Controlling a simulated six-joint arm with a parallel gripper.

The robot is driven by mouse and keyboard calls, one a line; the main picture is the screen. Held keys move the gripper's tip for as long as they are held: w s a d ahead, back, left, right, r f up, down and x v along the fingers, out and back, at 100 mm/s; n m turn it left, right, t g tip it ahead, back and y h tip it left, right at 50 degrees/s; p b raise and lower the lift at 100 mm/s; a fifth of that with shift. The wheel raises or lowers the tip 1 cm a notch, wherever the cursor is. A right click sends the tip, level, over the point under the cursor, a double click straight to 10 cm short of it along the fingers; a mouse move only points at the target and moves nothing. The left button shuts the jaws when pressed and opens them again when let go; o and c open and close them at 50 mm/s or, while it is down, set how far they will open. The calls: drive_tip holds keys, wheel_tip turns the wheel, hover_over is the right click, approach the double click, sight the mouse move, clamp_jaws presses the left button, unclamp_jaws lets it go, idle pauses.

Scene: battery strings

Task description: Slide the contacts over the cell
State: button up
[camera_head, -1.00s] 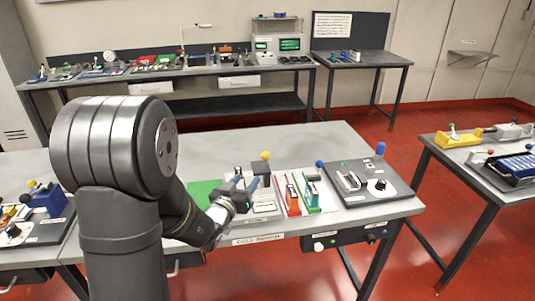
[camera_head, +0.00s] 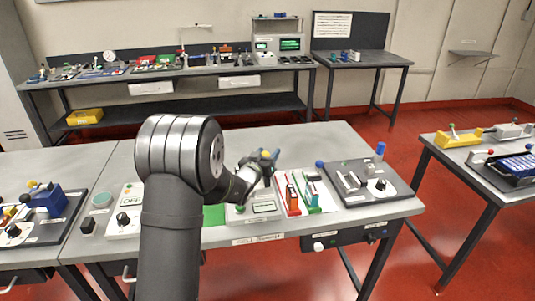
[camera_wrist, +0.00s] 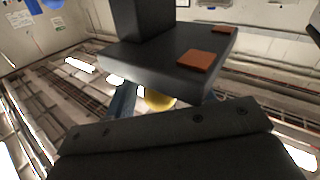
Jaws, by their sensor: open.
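A yellow ball knob (camera_head: 266,154) stands above the grey-white unit at the middle of the bench; it also shows in the wrist view (camera_wrist: 158,100). My gripper (camera_head: 264,160) is at the knob, with its blue fingers on either side of it in the wrist view. The gripper is open; whether a finger touches the knob cannot be told. A dark block (camera_wrist: 150,62) with two copper-coloured pads (camera_wrist: 197,60) is close beyond the knob in the wrist view. I cannot tell which part is the cell; my wrist hides much of that unit.
A red holder (camera_head: 291,195) and a green holder (camera_head: 311,190) stand just right. Further right is a dark panel (camera_head: 365,193) with a blue-topped post (camera_head: 380,149). A green mat (camera_head: 213,214) lies left. The bench top (camera_head: 315,140) behind is clear.

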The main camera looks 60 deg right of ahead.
drive_tip(key=shift+d, duration=0.2)
clamp_jaws()
drive_tip(key=w+a, duration=0.4)
drive_tip(key=shift+w, duration=0.15)
drive_tip(key=shift+c, duration=0.4)
unclamp_jaws()
drive_tip(key=shift+a, duration=0.1)
drive_tip(key=shift+o, duration=0.4)
